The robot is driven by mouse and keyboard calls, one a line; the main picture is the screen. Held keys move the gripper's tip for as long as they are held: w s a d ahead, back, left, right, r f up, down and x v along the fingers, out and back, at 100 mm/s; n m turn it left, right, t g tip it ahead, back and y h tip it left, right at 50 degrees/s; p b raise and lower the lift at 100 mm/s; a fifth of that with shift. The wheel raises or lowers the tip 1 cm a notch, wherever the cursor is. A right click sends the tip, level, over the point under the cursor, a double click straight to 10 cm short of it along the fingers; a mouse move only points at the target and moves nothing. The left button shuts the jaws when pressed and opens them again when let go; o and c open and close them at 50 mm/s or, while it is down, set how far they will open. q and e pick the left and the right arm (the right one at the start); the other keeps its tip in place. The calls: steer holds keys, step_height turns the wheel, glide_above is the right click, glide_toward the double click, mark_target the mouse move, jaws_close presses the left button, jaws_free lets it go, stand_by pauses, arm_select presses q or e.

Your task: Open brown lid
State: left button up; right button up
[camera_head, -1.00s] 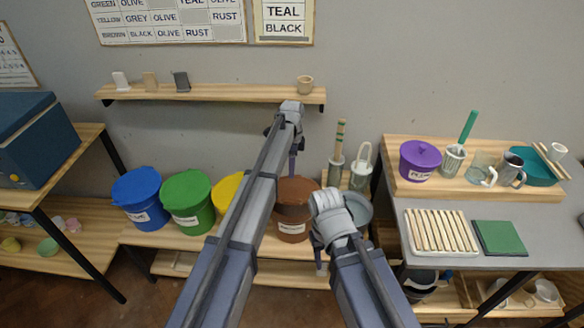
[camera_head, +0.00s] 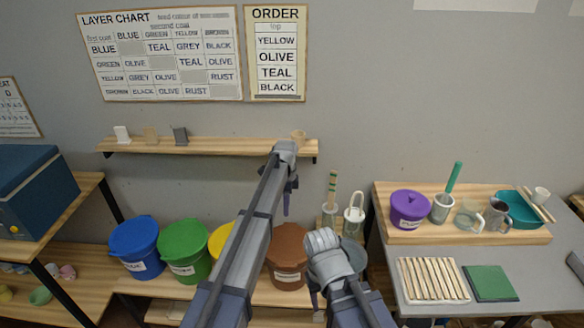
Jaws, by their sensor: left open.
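The brown bucket (camera_head: 287,276) stands in the row of buckets on the low wooden bench. Its brown lid (camera_head: 290,238) looks seated on top; my arms cover parts of its left and right sides. My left gripper (camera_head: 287,211) points down and is open and empty, above the lid in the picture and apart from it. My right gripper (camera_head: 316,300) hangs low in front of the bucket's right side; its fingers are too small and hidden to tell whether they are open.
Blue (camera_head: 136,246), green (camera_head: 184,250) and yellow (camera_head: 221,238) buckets stand to the left. A grey bucket (camera_head: 354,254) is partly hidden at right. A wall shelf (camera_head: 220,147) runs above. A table at right holds a purple pot (camera_head: 410,210) and a green board (camera_head: 490,283).

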arm_select(q)
steer(key=s+n+y, duration=0.1)
steer(key=s+n, duration=1.3)
steer(key=s, duration=2.1)
steer(key=shift+s, duration=0.15)
steer(key=w+f+m+t+b, duration=0.1)
steer(key=w+f+m+b, duration=0.3)
steer(key=w, duration=0.4)
steer(key=w+f+m+t+b, duration=0.1)
steer(key=w+f+m+b, duration=0.4)
steer(key=w, duration=0.3)
steer(key=w+f+m+h+b, duration=0.1)
steer(key=w+f+m+b, duration=0.4)
steer(key=w, duration=0.3)
steer(key=shift+w+t, duration=0.4)
steer(key=shift+f+b, duration=0.1)
steer(key=shift+b, duration=0.2)
